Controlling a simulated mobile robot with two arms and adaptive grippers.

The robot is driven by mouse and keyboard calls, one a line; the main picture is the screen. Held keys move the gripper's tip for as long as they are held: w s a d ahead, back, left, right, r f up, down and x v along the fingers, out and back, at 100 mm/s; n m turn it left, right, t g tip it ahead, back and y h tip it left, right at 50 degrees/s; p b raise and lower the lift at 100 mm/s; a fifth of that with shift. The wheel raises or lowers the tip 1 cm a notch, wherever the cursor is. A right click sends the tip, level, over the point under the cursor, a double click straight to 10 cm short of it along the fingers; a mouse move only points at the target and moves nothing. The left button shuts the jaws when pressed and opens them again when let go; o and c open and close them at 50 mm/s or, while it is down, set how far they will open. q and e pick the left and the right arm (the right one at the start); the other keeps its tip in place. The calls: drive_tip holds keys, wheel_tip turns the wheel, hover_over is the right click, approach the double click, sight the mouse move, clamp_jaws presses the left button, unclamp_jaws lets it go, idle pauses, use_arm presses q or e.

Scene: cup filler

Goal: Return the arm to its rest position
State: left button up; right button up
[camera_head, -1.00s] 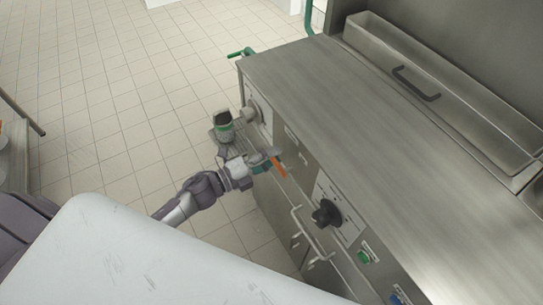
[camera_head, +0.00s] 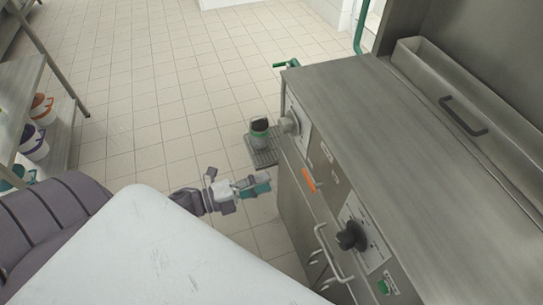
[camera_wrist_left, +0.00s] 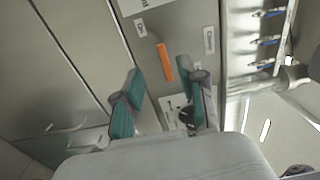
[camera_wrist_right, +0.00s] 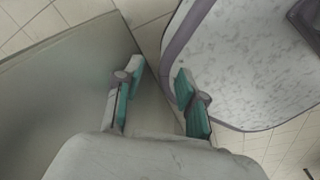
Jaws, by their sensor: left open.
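My left gripper (camera_head: 262,184) is open and empty in front of the machine's front panel, a short gap away from it. In the left wrist view its fingers (camera_wrist_left: 168,88) are spread, with the panel's orange lever (camera_wrist_left: 165,62) beyond them. The lever also shows in the head view (camera_head: 309,180), right of the gripper and apart from it. My right gripper (camera_wrist_right: 155,88) shows only in the right wrist view, fingers apart with nothing between them. A dark cup with a green band (camera_head: 260,133) stands upright on the drip tray (camera_head: 266,159), beside the spout (camera_head: 290,124).
The steel machine (camera_head: 400,140) fills the right side, with a black knob (camera_head: 351,236) and a metal handle (camera_head: 328,250) on its front. A shelf (camera_head: 22,85) with several buckets stands at the left. The tiled floor (camera_head: 160,85) between is clear.

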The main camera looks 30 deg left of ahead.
idle(0.5)
use_arm(q)
drive_tip(key=s+a+f+n+g+y, duration=0.1)
drive_tip(key=s+a+f+n+y, duration=0.15)
drive_tip(key=f+n, duration=0.45)
drive_tip(key=s+a+f+n+g+y, duration=0.15)
drive_tip(key=f+y, duration=0.25)
drive_tip(key=f, duration=0.6)
drive_tip(key=s+a+f+n+g+y, duration=0.1)
drive_tip(key=s+a+f+n+y, duration=0.15)
drive_tip(key=f+n, duration=0.5)
drive_tip(key=s+d+f+n+g, duration=0.2)
drive_tip(key=s+f+g, duration=0.1)
drive_tip(key=s+f, duration=0.3)
drive_tip(key=s+d+f+n+g+y, duration=0.1)
drive_tip(key=s+d+f+n+g, duration=0.1)
drive_tip(key=s+f, duration=0.4)
drive_tip(key=s+d+f+n+g+y, duration=0.1)
drive_tip(key=s+d+f+n+g, duration=0.2)
drive_tip(key=s, duration=1)
wheel_tip(320, 180, down, 4)
drive_tip(key=shift+d+r+g, duration=0.1)
drive_tip(key=shift+d+g, duration=0.45)
drive_tip(key=shift+g, duration=0.3)
